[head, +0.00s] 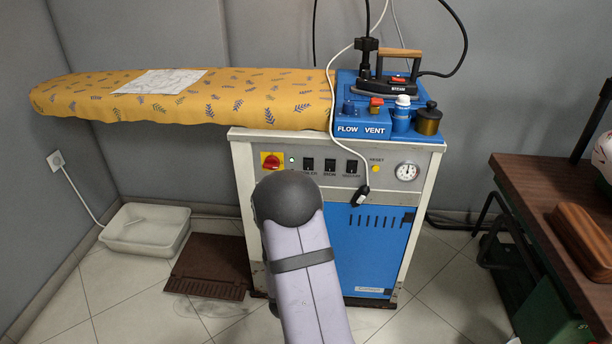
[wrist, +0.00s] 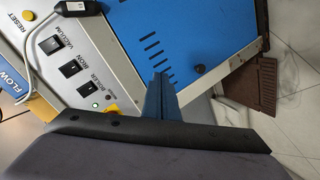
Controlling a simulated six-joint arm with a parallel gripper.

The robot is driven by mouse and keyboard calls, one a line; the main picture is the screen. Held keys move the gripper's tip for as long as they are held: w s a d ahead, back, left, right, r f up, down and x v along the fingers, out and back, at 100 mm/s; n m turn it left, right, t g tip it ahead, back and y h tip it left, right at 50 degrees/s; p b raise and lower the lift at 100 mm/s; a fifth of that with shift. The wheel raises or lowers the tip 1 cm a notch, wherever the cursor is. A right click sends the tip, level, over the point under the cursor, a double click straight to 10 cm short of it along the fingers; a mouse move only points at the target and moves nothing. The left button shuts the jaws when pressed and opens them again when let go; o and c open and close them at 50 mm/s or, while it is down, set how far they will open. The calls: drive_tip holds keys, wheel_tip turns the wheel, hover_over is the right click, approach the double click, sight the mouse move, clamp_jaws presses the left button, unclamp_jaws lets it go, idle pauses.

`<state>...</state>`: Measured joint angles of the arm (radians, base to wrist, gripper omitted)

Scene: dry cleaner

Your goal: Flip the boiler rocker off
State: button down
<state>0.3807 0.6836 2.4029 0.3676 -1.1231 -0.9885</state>
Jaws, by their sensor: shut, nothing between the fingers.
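The boiler rocker (head: 308,165) is the leftmost of three black rockers on the grey panel of the ironing cabinet (head: 236,170). In the wrist view the boiler rocker (wrist: 87,89) shows at lower left, with its label beside it. Which way it is tipped is too small to tell. My gripper (wrist: 160,82) is shut and empty, its blue fingers seen in front of the blue cabinet door, to the right of the rocker in that view. The fingertips appear apart from the rocker. In the head view my arm hides the gripper.
The iron rocker (head: 330,166) and vacuum rocker (head: 351,166) sit beside it. A red knob (head: 271,161) and a small lamp (head: 291,160) are to its left. A cable with a black inline switch (head: 361,195) hangs over the panel. A wooden table (head: 530,185) stands right.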

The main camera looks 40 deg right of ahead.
wheel_tip(320, 180, up, 13)
drive_tip(key=d+n+t+h, duration=0.2)
drive_tip(key=n+t+h, duration=0.1)
drive_tip(key=n, duration=0.3)
drive_tip(key=shift+w+t+h, duration=0.3)
drive_tip(key=shift+t+h, duration=0.1)
drive_tip(key=shift+h, duration=0.5)
drive_tip(key=shift+f, duration=0.1)
drive_tip(key=x, duration=1.4)
drive_tip(key=shift+b, duration=0.3)
